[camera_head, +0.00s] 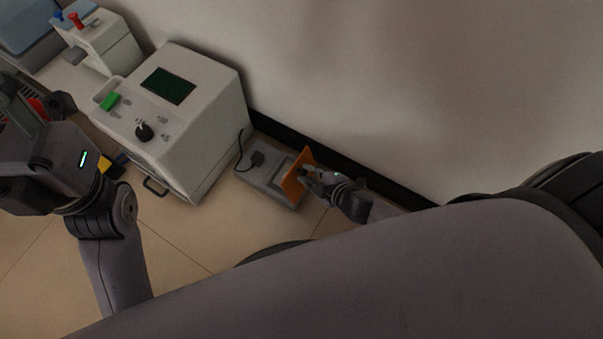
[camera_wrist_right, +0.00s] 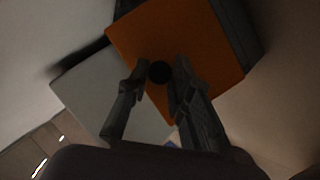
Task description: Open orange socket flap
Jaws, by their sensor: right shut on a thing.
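The orange flap (camera_head: 298,172) stands raised at a steep angle on the right end of the grey socket box (camera_head: 258,185). My right gripper (camera_head: 308,172) is at the flap's right side. In the right wrist view the orange flap (camera_wrist_right: 180,40) fills the upper middle, with a dark round knob (camera_wrist_right: 160,72) on it. The right fingertips (camera_wrist_right: 158,75) are on either side of this knob and shut on it. My left gripper (camera_head: 50,105) is at the left edge, away from the socket; its fingers are not clear.
A black plug (camera_head: 257,160) with a cable sits in the left part of the socket box. A white device (camera_head: 195,120) with a dark screen, a green switch and a black dial stands to its left. The wall (camera_head: 400,90) with a black skirting strip runs close behind.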

